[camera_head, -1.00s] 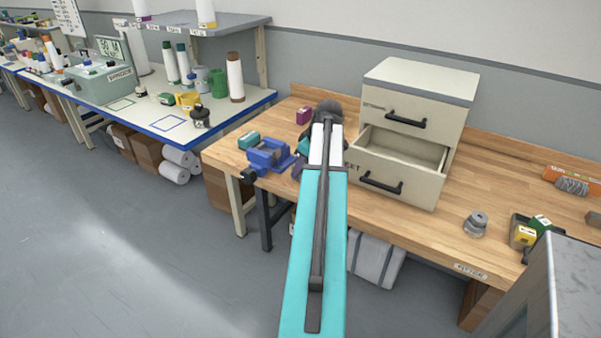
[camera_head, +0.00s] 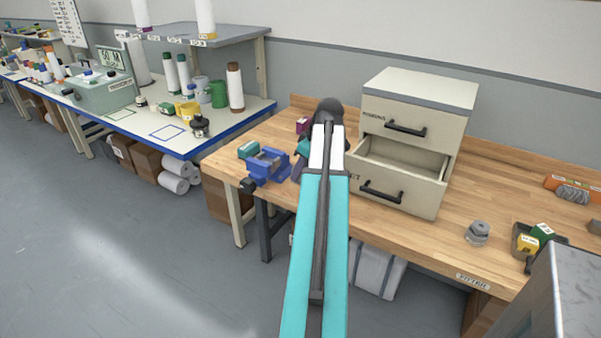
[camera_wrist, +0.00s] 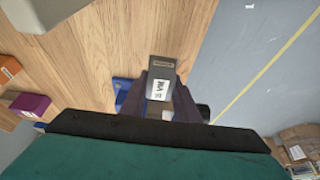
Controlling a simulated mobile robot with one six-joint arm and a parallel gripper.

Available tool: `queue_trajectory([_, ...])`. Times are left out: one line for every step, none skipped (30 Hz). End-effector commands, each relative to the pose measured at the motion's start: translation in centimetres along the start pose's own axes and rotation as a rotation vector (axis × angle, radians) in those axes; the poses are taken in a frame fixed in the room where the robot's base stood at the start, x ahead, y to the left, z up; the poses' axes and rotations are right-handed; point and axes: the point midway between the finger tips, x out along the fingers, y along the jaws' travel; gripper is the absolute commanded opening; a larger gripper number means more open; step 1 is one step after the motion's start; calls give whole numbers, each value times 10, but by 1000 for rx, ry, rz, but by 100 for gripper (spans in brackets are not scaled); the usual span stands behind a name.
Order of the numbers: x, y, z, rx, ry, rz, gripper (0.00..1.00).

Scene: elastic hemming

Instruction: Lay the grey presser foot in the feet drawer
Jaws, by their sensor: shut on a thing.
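The grey presser foot (camera_wrist: 161,82), a small block with a white label, is between the dark fingers of my gripper (camera_wrist: 160,100) in the wrist view. The gripper is shut on it, above the wooden bench and the blue vise. In the head view my own arm hides most of the gripper (camera_head: 297,172) and the foot cannot be made out. The feet drawer (camera_head: 392,192) is the lower drawer of the beige cabinet, to the right of my gripper. It is pulled out, its visible inside looks empty, and its label is partly covered by my arm.
The blue vise (camera_head: 268,165) and a teal box (camera_head: 248,149) stand at the bench's left end. The cabinet's upper drawer (camera_head: 408,122) is shut. A purple box (camera_head: 302,125) is behind my arm. A grey metal part (camera_head: 478,232) and a dark tray (camera_head: 524,240) lie to the right.

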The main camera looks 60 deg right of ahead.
Motion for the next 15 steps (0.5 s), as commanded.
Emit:
queue_trajectory([-1, -6, 4, 0, 1, 1, 0])
queue_trajectory([-2, -8, 5, 0, 1, 1, 0])
queue_trajectory([-3, -12, 8, 0, 1, 1, 0])
queue_trajectory([-4, -14, 9, 0, 1, 1, 0])
queue_trajectory([-5, -18, 11, 0, 1, 1, 0])
queue_trajectory([-7, -22, 14, 0, 1, 0, 0])
queue_trajectory([-8, -25, 16, 0, 1, 0, 0])
queue_trajectory([-9, -28, 18, 0, 1, 0, 0])
queue_trajectory([-11, -33, 21, 0, 1, 1, 0])
queue_trajectory([-12, -37, 23, 0, 1, 1, 0])
queue_trajectory([-14, -40, 26, 0, 1, 1, 0])
queue_trajectory([-15, -45, 29, 0, 1, 1, 0])
queue_trajectory([-17, -49, 31, 0, 1, 1, 0])
queue_trajectory([-18, -52, 33, 0, 1, 1, 0])
queue_trajectory([-20, -57, 36, 0, 1, 0, 0])
